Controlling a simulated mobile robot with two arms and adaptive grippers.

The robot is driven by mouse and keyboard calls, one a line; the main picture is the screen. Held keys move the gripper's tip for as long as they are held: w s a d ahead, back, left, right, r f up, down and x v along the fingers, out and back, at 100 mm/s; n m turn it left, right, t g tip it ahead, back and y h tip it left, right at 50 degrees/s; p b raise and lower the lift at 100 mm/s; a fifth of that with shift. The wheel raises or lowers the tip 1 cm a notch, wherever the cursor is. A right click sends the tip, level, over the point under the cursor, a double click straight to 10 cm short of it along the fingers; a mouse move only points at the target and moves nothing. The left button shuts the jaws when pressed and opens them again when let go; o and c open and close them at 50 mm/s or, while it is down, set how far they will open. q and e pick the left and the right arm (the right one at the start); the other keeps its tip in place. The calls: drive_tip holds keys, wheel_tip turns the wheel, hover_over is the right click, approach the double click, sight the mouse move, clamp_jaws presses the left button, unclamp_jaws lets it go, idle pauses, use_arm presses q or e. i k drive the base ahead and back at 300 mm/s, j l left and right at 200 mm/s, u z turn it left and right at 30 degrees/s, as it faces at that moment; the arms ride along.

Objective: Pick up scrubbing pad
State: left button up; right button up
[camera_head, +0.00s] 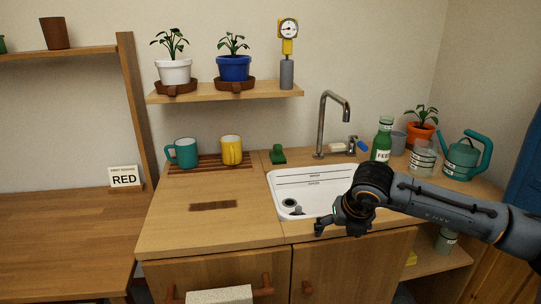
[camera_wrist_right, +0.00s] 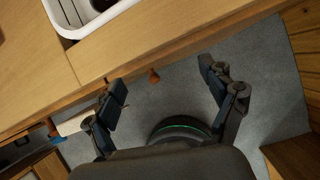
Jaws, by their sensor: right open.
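A small green block with a raised grip (camera_head: 277,155), which looks like the scrubbing pad, rests on the counter behind the sink's back left corner. A pale block (camera_head: 337,148) lies by the tap next to a blue item; I cannot tell what it is. My right gripper (camera_head: 336,228) is in front of the sink near the counter's front edge, well away from the green block. The wrist view shows its two fingers (camera_wrist_right: 165,88) spread and empty, with floor between them. The green block is not in the wrist view. My left gripper is not in view.
The white sink (camera_head: 290,183) is partly hidden by my right arm. Two mugs (camera_head: 186,153) sit left of the green block. A shelf (camera_head: 215,94) with plants hangs above.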

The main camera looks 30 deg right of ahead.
sight(277, 157)
drive_tip(key=i, duration=1.15)
